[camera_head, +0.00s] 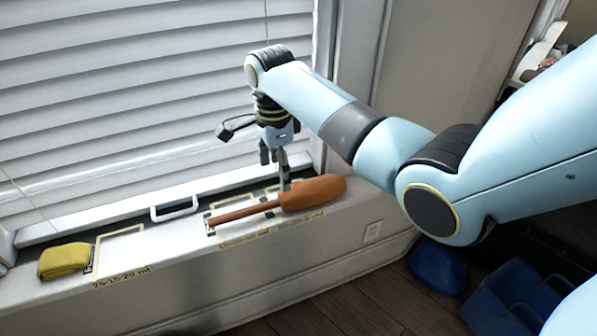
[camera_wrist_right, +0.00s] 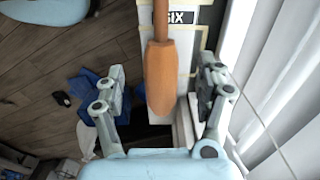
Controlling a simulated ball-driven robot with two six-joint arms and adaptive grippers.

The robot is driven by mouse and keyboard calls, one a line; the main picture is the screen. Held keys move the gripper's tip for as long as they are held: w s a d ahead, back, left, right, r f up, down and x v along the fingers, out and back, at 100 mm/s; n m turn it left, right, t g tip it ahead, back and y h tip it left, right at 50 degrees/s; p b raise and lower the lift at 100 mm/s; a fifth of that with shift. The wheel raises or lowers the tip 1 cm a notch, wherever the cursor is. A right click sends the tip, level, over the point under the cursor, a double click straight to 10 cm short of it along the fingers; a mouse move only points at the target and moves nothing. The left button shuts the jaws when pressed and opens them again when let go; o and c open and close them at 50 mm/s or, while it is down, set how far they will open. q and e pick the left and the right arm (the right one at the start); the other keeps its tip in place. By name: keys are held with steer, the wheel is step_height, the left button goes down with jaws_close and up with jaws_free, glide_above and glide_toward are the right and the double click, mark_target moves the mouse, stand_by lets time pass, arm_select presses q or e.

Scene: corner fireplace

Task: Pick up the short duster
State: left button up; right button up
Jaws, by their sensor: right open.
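The short duster (camera_head: 315,191) is orange-brown, with a thick rounded end at the right and a thin shaft pointing left. It lies on the white window sill (camera_head: 190,236). My right gripper (camera_head: 274,170) points down at the duster, near where the thick part meets the shaft. In the right wrist view the duster (camera_wrist_right: 160,78) runs between the two spread fingers of the right gripper (camera_wrist_right: 162,88), with a gap on each side. The right gripper is open and holds nothing. My left gripper is not in view.
A folded yellow cloth (camera_head: 64,261) lies at the sill's left end, beside an empty marked outline. A white handle-shaped item (camera_head: 174,208) stands near the blinds (camera_head: 140,100). Blue items (camera_head: 438,268) lie on the wooden floor below the sill.

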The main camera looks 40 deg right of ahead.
steer(key=b, duration=0.1)
glide_above(278, 200)
step_height(278, 200, down, 5)
steer(key=shift+d+r, duration=0.1)
steer(key=shift+d, duration=0.05)
steer(key=f, duration=0.2)
steer(key=f+b, duration=0.1)
steer(key=f, duration=0.2)
steer(key=shift+a+f, duration=0.2)
steer(key=shift+f, duration=0.15)
steer(key=c, duration=1.4)
steer(key=shift+o, duration=0.2)
steer(key=shift+r, duration=0.15)
step_height(278, 200, up, 4)
steer(key=shift+s+d+r+p, duration=0.1)
steer(key=shift+r+p, duration=0.15)
steer(key=shift+p, duration=0.35)
steer(key=s+r+p, duration=0.1)
steer(key=s+r, duration=0.1)
steer(key=s, duration=0.1)
steer(key=s+d+r+p, duration=0.1)
steer(key=s+r, duration=0.1)
steer(key=s, duration=0.2)
steer(key=s+r+p, duration=0.1)
steer(key=s+r, duration=0.1)
steer(key=s, duration=0.2)
steer(key=shift+s+d+r, duration=0.15)
steer(key=shift+r, duration=0.05)
